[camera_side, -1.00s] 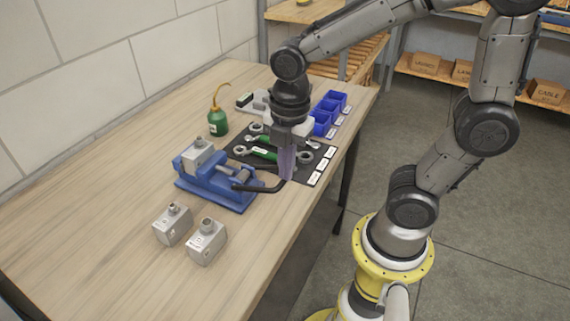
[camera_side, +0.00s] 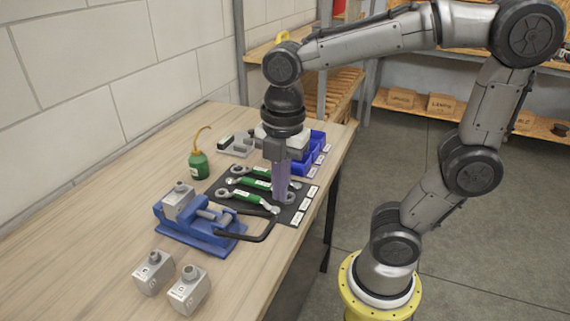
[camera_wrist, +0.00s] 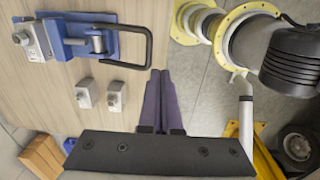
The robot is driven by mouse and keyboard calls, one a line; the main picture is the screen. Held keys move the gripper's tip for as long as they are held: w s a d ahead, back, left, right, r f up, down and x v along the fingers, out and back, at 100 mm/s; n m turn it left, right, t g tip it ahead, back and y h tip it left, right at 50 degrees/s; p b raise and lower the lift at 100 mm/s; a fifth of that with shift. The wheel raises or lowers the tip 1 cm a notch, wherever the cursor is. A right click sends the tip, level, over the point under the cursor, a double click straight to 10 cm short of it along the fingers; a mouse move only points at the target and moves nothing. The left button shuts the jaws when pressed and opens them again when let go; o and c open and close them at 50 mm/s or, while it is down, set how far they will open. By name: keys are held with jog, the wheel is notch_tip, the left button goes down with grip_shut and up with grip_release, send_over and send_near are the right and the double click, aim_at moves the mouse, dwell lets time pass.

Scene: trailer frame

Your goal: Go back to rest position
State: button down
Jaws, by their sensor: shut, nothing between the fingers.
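My gripper (camera_side: 281,182) hangs fingers down above the front edge of the dark tool mat (camera_side: 292,214) in the side view. Its purple fingers (camera_wrist: 157,100) are together with nothing between them in the wrist view. A blue vise (camera_side: 200,226) stands on the bench to the left of my gripper, with a black bent handle (camera_side: 262,232) reaching toward the mat. A grey metal block (camera_side: 178,202) sits in the vise. The vise also shows at the top left of the wrist view (camera_wrist: 75,47).
Two grey blocks (camera_side: 152,273) (camera_side: 188,291) stand at the near end of the wooden bench (camera_side: 90,235). Green-handled wrenches (camera_side: 240,198) lie on the mat. A green oil can (camera_side: 199,166) and blue bins (camera_side: 308,153) stand farther back. Open floor (camera_side: 400,165) lies right of the bench.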

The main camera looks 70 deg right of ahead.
notch_tip(320, 180, up, 5)
jog(key=s, duration=0.1)
jog(key=s+d+f+m+t, duration=0.1)
jog(key=s+f+m+t, duration=0.1)
jog(key=m, duration=0.7)
jog(key=s+d+f+m+t, duration=0.1)
jog(key=d+f+m+t, duration=0.1)
jog(key=m, duration=0.7)
jog(key=shift+s+f+t, duration=0.2)
jog(key=shift+s+t, duration=0.2)
jog(key=shift+t, duration=0.2)
